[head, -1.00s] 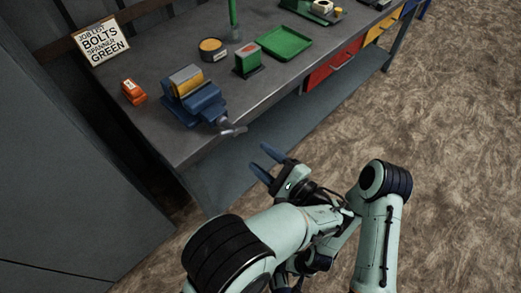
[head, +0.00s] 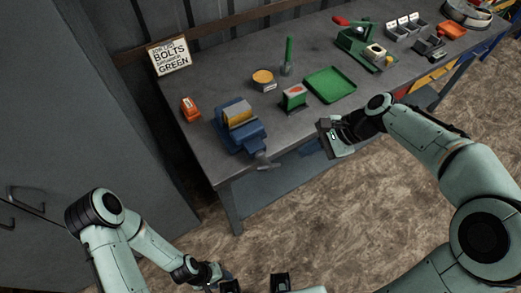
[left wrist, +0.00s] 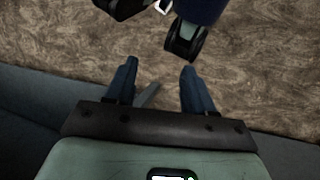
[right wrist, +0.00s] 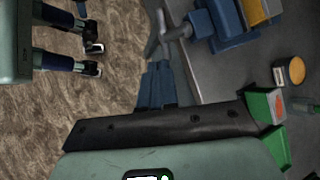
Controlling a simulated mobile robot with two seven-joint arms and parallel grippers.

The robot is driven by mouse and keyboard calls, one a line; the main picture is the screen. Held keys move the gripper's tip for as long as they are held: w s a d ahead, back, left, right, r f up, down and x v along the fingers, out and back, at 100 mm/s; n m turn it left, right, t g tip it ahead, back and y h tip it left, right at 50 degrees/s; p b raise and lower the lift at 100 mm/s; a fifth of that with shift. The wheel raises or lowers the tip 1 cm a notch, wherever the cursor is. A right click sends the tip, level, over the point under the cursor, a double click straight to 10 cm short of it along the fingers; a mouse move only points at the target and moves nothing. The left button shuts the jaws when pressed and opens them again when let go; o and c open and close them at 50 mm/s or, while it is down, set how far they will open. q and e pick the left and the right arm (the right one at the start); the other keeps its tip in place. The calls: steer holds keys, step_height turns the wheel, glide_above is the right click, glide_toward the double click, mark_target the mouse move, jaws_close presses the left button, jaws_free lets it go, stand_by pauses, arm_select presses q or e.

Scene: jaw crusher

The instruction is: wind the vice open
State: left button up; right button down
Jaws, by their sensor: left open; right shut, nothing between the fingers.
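The blue vice (head: 240,130) stands at the near left corner of the bench, with a yellow block (head: 237,115) at its jaws. Its grey handle (head: 268,163) sticks out past the front edge; in the right wrist view the handle (right wrist: 165,35) shows just beyond my fingertips, apart from them. My right gripper (head: 311,147) is shut and empty, to the right of the handle by the bench front; its blue fingers show in the right wrist view (right wrist: 157,85). My left gripper (left wrist: 157,82) is open over the floor. A grey bar shows between its fingers; I cannot tell what it is.
A green box (head: 294,98), a round yellow-topped tin (head: 263,79), a green tray (head: 330,85) and an orange item (head: 190,108) sit around the vice. A job sign (head: 170,57) stands behind. A grey cabinet (head: 60,120) is at left. The floor in front is clear.

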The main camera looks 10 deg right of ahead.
step_height(320, 180, up, 2)
steer(key=r, duration=0.1)
steer(key=b, duration=0.1)
glide_toward(263, 167)
steer(key=shift+y, duration=0.3)
steer(key=x, duration=0.7)
steer(key=shift+d+f, duration=0.2)
steer(key=shift+d, duration=0.1)
arm_select(q)
steer(key=shift+s+a+f+n+t+y, duration=0.3)
steer(key=shift+a+f+n, duration=0.3)
steer(key=shift+a+n, duration=0.15)
arm_select(e)
steer(key=shift+a+r+p, duration=0.1)
steer(key=shift+r+p, duration=0.05)
steer(key=shift+p, duration=0.25)
arm_select(q)
steer(key=shift+w+r, duration=0.35)
steer(key=shift+r, duration=0.25)
arm_select(e)
steer(key=shift+h, duration=0.5)
arm_select(q)
steer(key=shift+r, duration=0.1)
